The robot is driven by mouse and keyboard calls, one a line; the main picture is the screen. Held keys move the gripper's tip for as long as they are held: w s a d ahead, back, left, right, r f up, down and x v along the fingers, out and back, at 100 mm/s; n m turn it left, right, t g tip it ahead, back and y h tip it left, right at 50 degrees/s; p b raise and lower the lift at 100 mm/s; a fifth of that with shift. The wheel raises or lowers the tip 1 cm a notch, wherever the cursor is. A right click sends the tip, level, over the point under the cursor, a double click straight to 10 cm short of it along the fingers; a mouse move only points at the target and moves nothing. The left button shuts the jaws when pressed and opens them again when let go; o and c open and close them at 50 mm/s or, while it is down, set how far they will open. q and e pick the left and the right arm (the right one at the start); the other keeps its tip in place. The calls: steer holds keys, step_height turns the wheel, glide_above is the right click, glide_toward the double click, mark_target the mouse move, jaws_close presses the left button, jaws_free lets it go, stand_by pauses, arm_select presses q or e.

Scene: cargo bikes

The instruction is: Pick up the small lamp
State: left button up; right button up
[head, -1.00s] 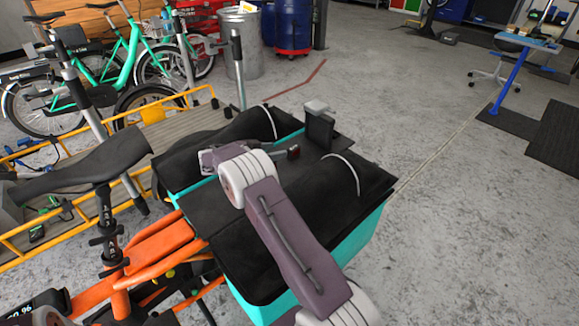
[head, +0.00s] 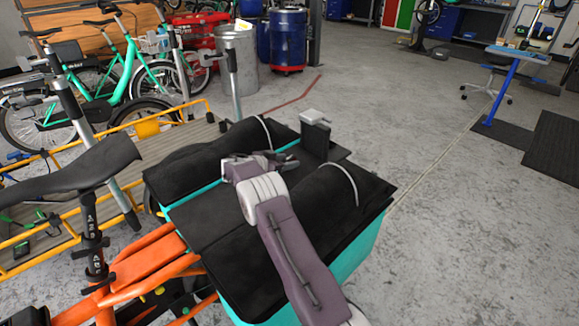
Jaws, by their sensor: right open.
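My right gripper (head: 284,160) is over the black covered top of the cargo box (head: 225,213), near its middle, with its fingers apart and pointing right. I cannot make out the small lamp for certain now. A small dark red thing showed just beyond the gripper a second ago; the fingers now cover about that spot. I cannot tell whether they touch anything. My left gripper is out of view.
A black upright block with a pale grey top (head: 315,117) stands just beyond the gripper. Two pale curved straps cross the cover. An orange bike frame (head: 150,262) and a black saddle (head: 80,170) are at left. Open concrete floor lies at right.

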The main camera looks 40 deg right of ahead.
mark_target(287, 159)
steer(key=shift+r, duration=0.1)
jaws_close()
step_height(287, 159, up, 9)
steer(key=p, duration=0.3)
steer(key=shift+r, duration=0.5)
